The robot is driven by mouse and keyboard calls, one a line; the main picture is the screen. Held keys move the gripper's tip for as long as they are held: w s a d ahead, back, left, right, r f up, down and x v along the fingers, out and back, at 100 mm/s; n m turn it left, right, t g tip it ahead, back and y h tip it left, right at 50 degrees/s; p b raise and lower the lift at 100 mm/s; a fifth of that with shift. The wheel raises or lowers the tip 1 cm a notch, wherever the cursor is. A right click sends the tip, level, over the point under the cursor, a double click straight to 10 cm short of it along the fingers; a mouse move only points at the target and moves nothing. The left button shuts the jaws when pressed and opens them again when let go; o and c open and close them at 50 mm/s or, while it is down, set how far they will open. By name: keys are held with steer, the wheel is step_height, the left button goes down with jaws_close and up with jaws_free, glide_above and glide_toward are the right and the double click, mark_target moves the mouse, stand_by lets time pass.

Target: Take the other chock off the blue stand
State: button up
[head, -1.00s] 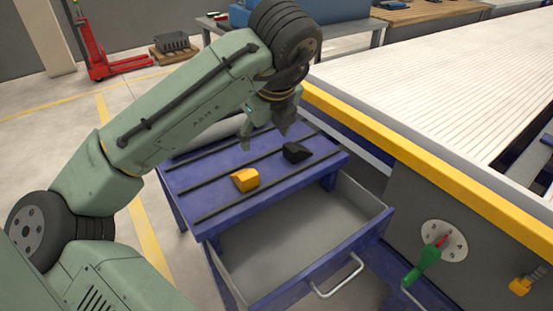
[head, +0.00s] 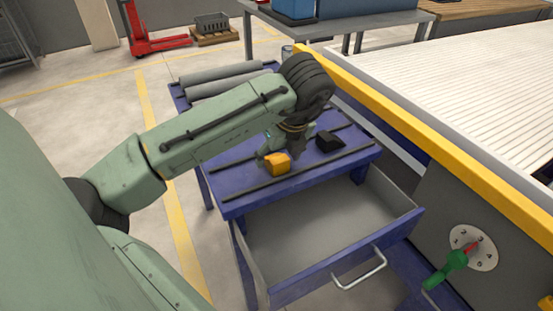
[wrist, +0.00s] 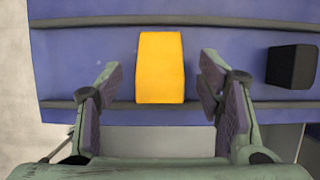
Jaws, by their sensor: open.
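The blue stand (head: 240,205) has dark rails across its top. A yellow chock (head: 277,163) and a black chock (head: 328,142) sit on it, the black one farther right. In the wrist view the yellow chock (wrist: 161,68) lies ahead of and between my open fingers, and the black chock (wrist: 291,67) is to the right, outside them. My gripper (wrist: 163,85) is open and empty, low over the stand. In the head view my gripper (head: 276,155) is right at the yellow chock; its fingers are partly hidden by the arm and chock.
Grey pipes (head: 225,80) lie at the far end of the stand. An open, empty grey drawer (head: 320,225) juts out at its front. A yellow-edged conveyor (head: 420,120) runs along the right. A dial with a green handle (head: 446,268) is at lower right.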

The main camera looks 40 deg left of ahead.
steer(key=shift+c, duration=0.3)
steer(key=c, duration=1.2)
